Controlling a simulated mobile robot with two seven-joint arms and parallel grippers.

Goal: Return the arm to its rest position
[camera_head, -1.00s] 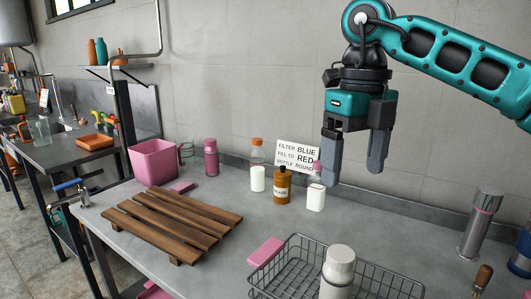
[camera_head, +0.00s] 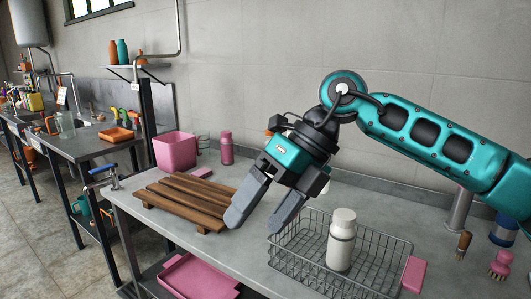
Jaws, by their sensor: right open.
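My right arm (camera_head: 415,130) comes in from the right, its links teal and black. My right gripper (camera_head: 257,213) hangs tilted down to the left, its two grey fingers apart with nothing between them. It is in front of the right end of the wooden slatted rack (camera_head: 180,200) and left of the wire basket (camera_head: 290,262) in the picture. My left gripper does not show.
A white bottle (camera_head: 341,240) stands in the wire basket. A pink bin (camera_head: 175,151) and a pink bottle (camera_head: 227,148) stand behind the rack. A brush (camera_head: 501,264) and a pink block (camera_head: 413,275) are at the right. A pink tray (camera_head: 195,275) sits below the counter.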

